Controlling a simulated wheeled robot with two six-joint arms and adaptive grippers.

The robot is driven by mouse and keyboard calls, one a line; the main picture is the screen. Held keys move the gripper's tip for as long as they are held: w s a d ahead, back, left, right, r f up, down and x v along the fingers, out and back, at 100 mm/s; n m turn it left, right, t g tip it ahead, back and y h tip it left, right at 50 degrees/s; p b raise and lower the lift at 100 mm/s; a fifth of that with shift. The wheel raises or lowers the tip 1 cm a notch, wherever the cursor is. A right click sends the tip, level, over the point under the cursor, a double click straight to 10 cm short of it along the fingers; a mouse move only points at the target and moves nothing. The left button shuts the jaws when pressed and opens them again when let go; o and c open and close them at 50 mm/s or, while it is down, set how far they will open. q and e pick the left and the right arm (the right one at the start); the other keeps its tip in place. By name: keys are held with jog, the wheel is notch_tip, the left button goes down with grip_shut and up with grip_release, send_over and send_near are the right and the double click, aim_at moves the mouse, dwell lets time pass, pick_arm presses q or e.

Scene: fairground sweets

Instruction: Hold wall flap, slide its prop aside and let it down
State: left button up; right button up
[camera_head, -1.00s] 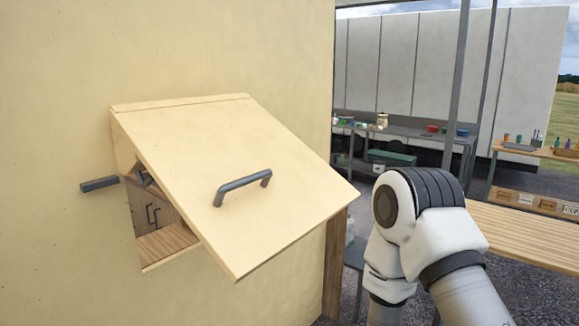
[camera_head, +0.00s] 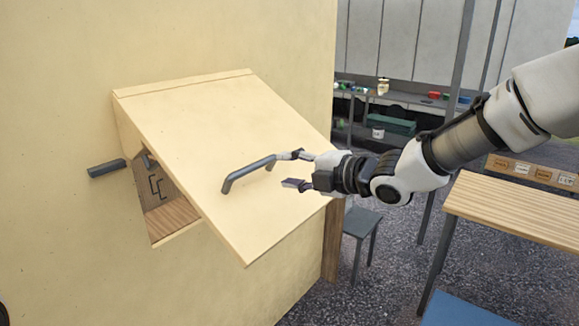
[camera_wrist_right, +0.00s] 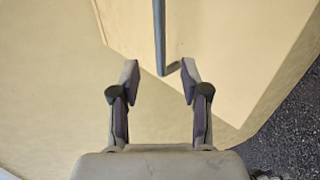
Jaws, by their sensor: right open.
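The cream wall flap (camera_head: 200,130) is raised, hinged along its top edge and sloping out over an opening. A dark grey bar handle (camera_head: 245,170) sits on its outer face. My right gripper (camera_head: 297,169) is open and empty at the handle's right end. In the right wrist view the handle (camera_wrist_right: 159,35) points down the picture, and its near end shows between the spread fingertips (camera_wrist_right: 160,70). I cannot tell whether they touch. A dark grey bar (camera_head: 107,168) sticks out left of the opening; whether it belongs to the prop is unclear. My left gripper is out of view.
The opening shows a wooden sill (camera_head: 170,217). A wooden table (camera_head: 520,215) stands at the right, a grey stool (camera_head: 362,222) beyond the wall's corner. A metal shelf with small goods stands at the back. Gravel ground lies between.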

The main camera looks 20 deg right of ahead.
aim_at(257, 166)
jog(key=x, duration=0.8)
jog(key=shift+w+a, duration=0.1)
jog(key=shift+w, duration=0.15)
jog(key=shift+w+f, duration=0.1)
jog(key=shift+a, duration=0.1)
grip_shut()
